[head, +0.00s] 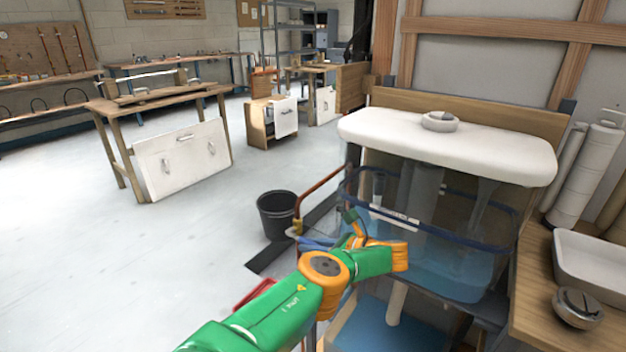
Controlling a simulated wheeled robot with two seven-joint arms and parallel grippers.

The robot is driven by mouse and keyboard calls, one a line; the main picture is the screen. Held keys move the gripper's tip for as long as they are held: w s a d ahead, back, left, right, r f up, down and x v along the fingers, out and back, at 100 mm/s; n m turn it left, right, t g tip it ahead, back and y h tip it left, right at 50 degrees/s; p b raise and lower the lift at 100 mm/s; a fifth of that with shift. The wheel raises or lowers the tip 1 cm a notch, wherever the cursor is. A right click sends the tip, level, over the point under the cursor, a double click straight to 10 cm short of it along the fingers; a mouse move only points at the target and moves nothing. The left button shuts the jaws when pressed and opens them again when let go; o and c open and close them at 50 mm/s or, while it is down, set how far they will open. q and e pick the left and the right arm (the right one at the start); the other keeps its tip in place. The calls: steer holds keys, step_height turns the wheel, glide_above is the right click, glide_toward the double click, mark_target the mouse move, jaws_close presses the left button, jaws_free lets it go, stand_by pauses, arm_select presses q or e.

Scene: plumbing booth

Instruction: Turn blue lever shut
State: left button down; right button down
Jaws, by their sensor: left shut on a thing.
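My left arm reaches in from the bottom, and my left gripper (335,238) is at the pipework left of the clear bin. Its fingers are small and partly hidden by the wrist. A blue lever (314,240) shows as a short strip beside the fingers, close to the brass fitting (296,229) on a copper pipe (322,186). The gripper appears shut on the lever; the exact grip and the lever's angle to the pipe are hard to make out. My right gripper is out of view.
A clear blue-tinted bin (450,262) stands under a white basin top (450,145), right of the gripper. A black bucket (277,214) stands behind the pipe. A wooden counter (545,300) with a metal fitting (578,307) is at right. The floor at left is mostly open.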

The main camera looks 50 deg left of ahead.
arm_select(q)
steer(key=shift+f, duration=0.1)
stand_by(0.3)
steer(key=c, duration=0.8)
jaws_free()
steer(key=v, duration=0.7)
steer(key=shift+b, duration=0.35)
